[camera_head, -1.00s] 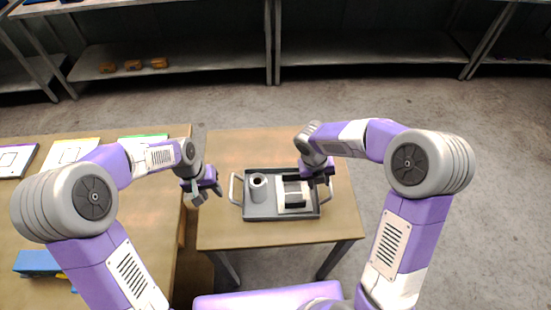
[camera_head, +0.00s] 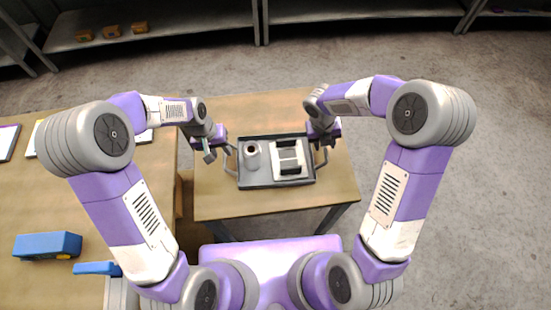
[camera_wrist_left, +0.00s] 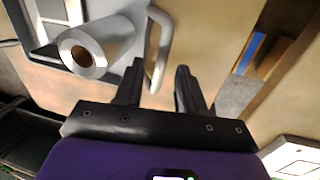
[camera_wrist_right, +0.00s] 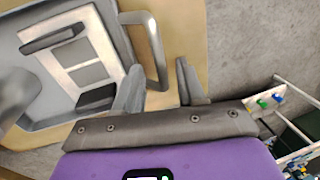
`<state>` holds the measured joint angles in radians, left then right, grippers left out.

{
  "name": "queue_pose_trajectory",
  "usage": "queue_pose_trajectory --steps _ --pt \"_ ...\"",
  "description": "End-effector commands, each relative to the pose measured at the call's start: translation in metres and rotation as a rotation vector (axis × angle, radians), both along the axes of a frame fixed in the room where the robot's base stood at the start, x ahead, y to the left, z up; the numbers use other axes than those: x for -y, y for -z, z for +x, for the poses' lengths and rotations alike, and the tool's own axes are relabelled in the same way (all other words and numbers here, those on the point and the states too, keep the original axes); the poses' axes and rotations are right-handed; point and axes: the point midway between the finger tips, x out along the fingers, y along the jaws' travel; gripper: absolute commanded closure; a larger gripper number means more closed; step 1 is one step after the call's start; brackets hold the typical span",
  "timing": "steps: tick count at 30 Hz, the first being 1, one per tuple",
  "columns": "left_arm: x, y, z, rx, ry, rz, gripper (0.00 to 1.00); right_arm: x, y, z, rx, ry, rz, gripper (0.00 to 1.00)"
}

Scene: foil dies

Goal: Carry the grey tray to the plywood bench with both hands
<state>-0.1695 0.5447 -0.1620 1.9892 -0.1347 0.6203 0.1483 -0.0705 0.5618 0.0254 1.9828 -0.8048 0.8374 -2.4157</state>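The grey tray (camera_head: 262,185) rests on a small wooden table, with a loop handle at each short side. It holds a grey hollow cylinder (camera_head: 252,160) on the left and a white block with dark bars (camera_head: 288,160) on the right. My left gripper (camera_head: 216,150) is open beside the left handle (camera_head: 231,160); in the left wrist view that handle (camera_wrist_left: 163,50) lies just ahead of the gap between the fingers. My right gripper (camera_head: 322,138) is open at the right handle (camera_head: 323,160); in the right wrist view the handle (camera_wrist_right: 154,50) reaches between the fingers. Contact is not clear.
A larger wooden bench (camera_head: 90,215) stands left of the small table (camera_head: 225,205), with a narrow gap between. A blue block-like object (camera_head: 47,245) and flat sheets lie on it. Metal shelves (camera_head: 160,25) line the back. The floor (camera_head: 450,200) at right is clear.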

Motion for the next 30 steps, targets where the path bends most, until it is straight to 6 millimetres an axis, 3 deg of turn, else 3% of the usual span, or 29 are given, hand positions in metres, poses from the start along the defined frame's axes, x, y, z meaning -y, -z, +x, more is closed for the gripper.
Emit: queue_pose_trajectory --steps 3,9,20,28,30 --pt "0.003 0.019 -0.001 -0.005 0.000 0.001 0.61 0.004 0.019 -0.001 -0.005 -0.001 -0.001 0.60" --pt "0.007 0.039 -0.001 -0.003 0.000 0.000 0.61 0.008 0.039 -0.001 -0.002 -0.001 -0.001 0.60" --pt "0.008 0.044 0.000 0.000 -0.001 0.000 0.61 0.009 0.043 0.000 0.000 -0.001 0.000 0.60" --pt "0.008 0.043 0.000 -0.001 -0.001 0.000 1.00 0.009 0.043 0.000 0.000 -0.001 0.000 1.00" --pt "0.008 0.043 0.000 0.000 -0.001 0.000 1.00 0.009 0.043 0.000 0.000 -0.001 0.000 1.00"
